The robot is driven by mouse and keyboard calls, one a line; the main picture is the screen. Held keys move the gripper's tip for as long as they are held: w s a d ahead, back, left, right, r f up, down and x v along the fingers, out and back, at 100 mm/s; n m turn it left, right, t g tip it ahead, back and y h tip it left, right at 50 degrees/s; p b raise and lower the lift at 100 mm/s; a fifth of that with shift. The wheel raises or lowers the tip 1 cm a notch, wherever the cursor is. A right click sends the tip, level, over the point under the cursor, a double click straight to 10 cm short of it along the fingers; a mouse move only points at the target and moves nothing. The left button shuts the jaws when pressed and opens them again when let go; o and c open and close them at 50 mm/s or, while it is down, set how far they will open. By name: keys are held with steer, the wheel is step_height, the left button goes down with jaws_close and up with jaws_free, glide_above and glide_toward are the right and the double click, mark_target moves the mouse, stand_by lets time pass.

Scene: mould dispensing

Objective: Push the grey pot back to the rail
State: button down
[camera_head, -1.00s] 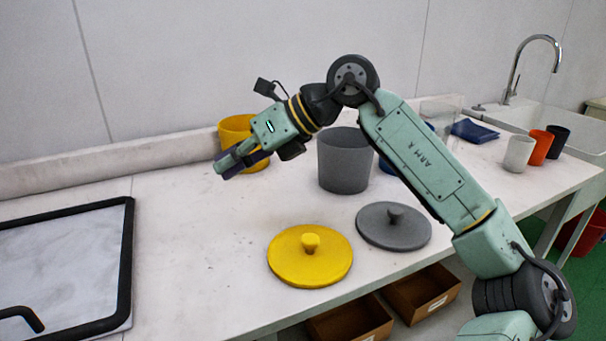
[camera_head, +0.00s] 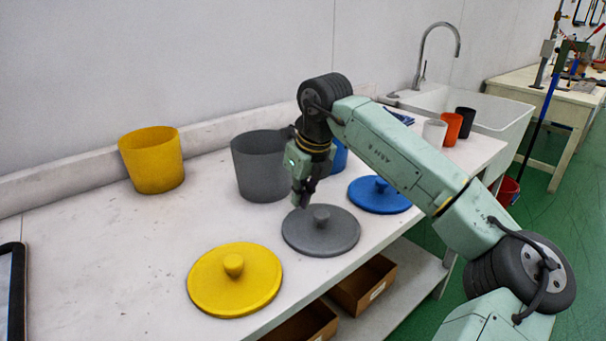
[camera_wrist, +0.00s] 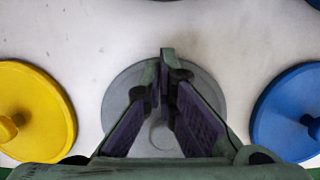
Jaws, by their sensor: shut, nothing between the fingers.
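The grey pot (camera_head: 259,168) stands upright on the white bench, between the yellow pot and the partly hidden blue pot, with a gap between it and the rail (camera_head: 216,132) along the wall. My gripper (camera_head: 300,203) is shut and empty, pointing down in front and to the right of the grey pot, apart from it. In the wrist view my gripper (camera_wrist: 166,55) has its fingertips together above the grey lid (camera_wrist: 202,92). The grey pot is not clearly seen in the wrist view. The grey lid (camera_head: 335,238) lies flat in front of the pot.
The yellow pot (camera_head: 153,162) stands near the rail at left. The yellow lid (camera_head: 215,288) and blue lid (camera_head: 364,200) lie flat along the bench front. The blue pot (camera_head: 340,157) is partly behind my arm. Small cups stand near the sink (camera_head: 490,112). The left bench is mostly clear.

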mark_target(264, 166)
steer(key=shift+w+a+f+p, duration=0.25)
steer(key=shift+w+a+p, duration=0.15)
steer(key=shift+w+a, duration=0.4)
steer(key=shift+w+a+f+p, duration=0.3)
steer(key=shift+w+a, duration=0.2)
steer(key=shift+w, duration=0.45)
steer(key=shift+r, duration=0.1)
